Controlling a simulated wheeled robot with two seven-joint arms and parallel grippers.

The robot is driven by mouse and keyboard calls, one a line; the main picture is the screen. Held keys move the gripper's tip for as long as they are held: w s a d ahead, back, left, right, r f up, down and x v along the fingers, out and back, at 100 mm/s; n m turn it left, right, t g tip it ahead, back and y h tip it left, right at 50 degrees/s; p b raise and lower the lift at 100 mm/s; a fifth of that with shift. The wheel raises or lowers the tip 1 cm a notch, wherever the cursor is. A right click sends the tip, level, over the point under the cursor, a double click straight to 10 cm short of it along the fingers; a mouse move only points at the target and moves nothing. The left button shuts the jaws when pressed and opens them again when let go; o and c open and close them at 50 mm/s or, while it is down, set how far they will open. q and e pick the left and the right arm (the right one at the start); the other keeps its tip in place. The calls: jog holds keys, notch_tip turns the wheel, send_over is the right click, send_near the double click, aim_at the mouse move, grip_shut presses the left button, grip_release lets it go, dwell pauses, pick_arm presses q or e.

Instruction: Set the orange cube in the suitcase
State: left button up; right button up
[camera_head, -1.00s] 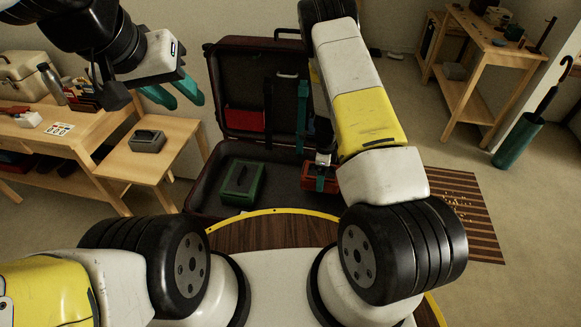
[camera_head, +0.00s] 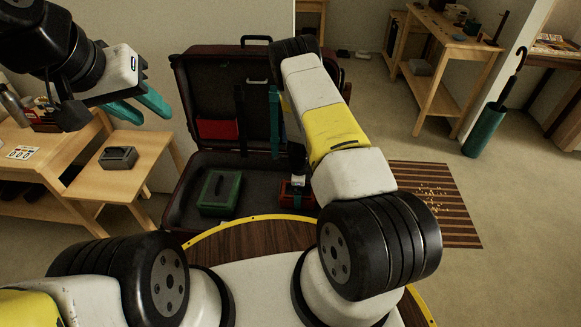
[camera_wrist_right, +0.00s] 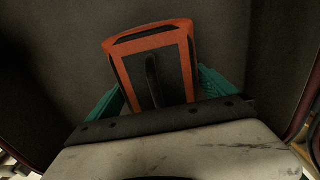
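The orange cube (camera_head: 285,196), an orange box with a dark top and a handle, is low inside the right part of the open suitcase (camera_head: 172,207). In the right wrist view the cube (camera_wrist_right: 118,62) is between the teal fingers of my right gripper (camera_wrist_right: 160,92), which look shut on its two sides. The fingertips are hidden behind the cube, and I cannot tell whether its underside touches the suitcase floor. My left gripper (camera_head: 139,107) is open and empty, raised left of the suitcase lid.
A green box (camera_head: 219,192) stands in the suitcase's left part, and a red item (camera_head: 217,129) is in the lid. A small table with a grey box (camera_head: 118,157) stands left. A striped mat (camera_head: 435,205) and a green umbrella stand (camera_head: 485,131) are to the right.

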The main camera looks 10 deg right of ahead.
notch_tip(320, 180, up, 12)
jog(key=shift+f, duration=0.1)
jog(key=s+a+r+n+t+y, duration=0.1)
jog(key=a+r+n, duration=0.15)
jog(key=r, duration=0.75)
jog(key=s+a+r+n+t+y, duration=0.1)
jog(key=r+n, duration=0.2)
jog(key=r, duration=0.6)
jog(key=s+a+r+n+y, duration=0.1)
jog(key=r+n, duration=0.2)
jog(key=r, duration=0.7)
jog(key=s+r+n+t, duration=0.1)
jog(key=s+r+n, duration=0.3)
jog(key=s+r, duration=0.2)
jog(key=s+r+n+t, duration=0.1)
jog(key=s+r+n, duration=0.4)
jog(key=s, duration=0.3)
jog(key=s+d+r+n+t, duration=0.1)
jog(key=s+r+n+t, duration=0.1)
jog(key=s+r+n, duration=0.2)
jog(key=shift+s+d+r+h, duration=0.1)
jog(key=shift+s+r+h, duration=0.05)
jog(key=shift+s+r, duration=0.4)
jog(key=shift+s+a+r+h, duration=0.1)
jog(key=shift+s+r, duration=0.25)
jog(key=shift+s, duration=0.45)
jog(key=shift+s+d+r+h, duration=0.1)
jog(key=shift+s+r+h, duration=0.05)
jog(key=shift+s+r, duration=0.4)
jog(key=shift+s+f, duration=0.15)
